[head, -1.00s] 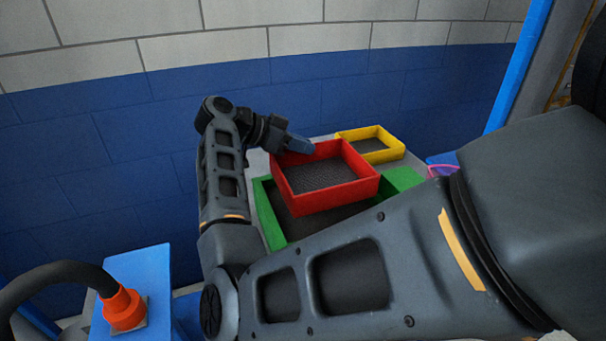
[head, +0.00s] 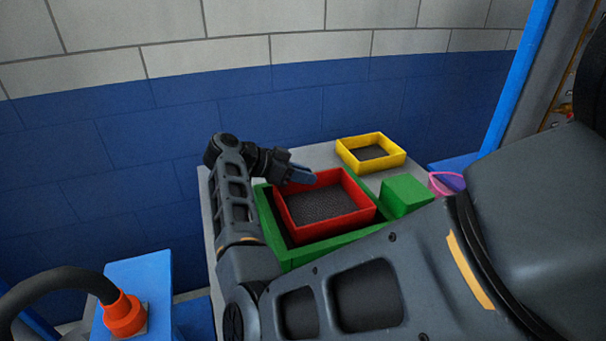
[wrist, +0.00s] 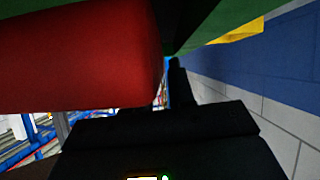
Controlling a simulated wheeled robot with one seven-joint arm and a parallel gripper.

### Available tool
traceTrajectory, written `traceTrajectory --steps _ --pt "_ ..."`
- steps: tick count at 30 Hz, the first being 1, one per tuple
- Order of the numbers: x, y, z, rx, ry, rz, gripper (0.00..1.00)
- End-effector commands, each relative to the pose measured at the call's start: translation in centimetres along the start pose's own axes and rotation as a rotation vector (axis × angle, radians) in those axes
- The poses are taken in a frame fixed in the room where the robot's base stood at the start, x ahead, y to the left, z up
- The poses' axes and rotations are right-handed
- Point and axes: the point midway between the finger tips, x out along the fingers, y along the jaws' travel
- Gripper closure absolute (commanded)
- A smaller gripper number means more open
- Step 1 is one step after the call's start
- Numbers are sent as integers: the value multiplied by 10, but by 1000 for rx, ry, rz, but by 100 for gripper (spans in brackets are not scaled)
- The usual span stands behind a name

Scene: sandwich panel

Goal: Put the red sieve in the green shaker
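The red sieve (head: 345,228), a square frame with a dark mesh floor, is over the opening of the green shaker (head: 262,215) and looks partly inside its walls. Its outer red front wall still shows, and I cannot tell whether it rests on the shaker's floor. My gripper (head: 303,175) is at the sieve's back left wall and looks shut on it. In the wrist view the red sieve (wrist: 80,60) fills the left side, close to my gripper. My arm hides the shaker's front right part.
A yellow sieve (head: 398,159) stands at the back right of the grey table (head: 318,156). A green block (head: 405,195) is right of the shaker, with a pink and purple container (head: 446,183) beyond it. A blue and white wall (head: 300,100) stands behind the table.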

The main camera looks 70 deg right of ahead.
Motion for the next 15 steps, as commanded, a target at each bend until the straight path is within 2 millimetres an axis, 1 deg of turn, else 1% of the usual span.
traceTrajectory --steps 1,3,4,11,15 --pt "0 0 0 0 0 0 71" --pt "0 0 0 0 0 0 65" --pt "0 0 0 0 0 0 63" --pt "0 0 -1 1 0 0 63" --pt "-11 -1 0 1 -1 -3 63"
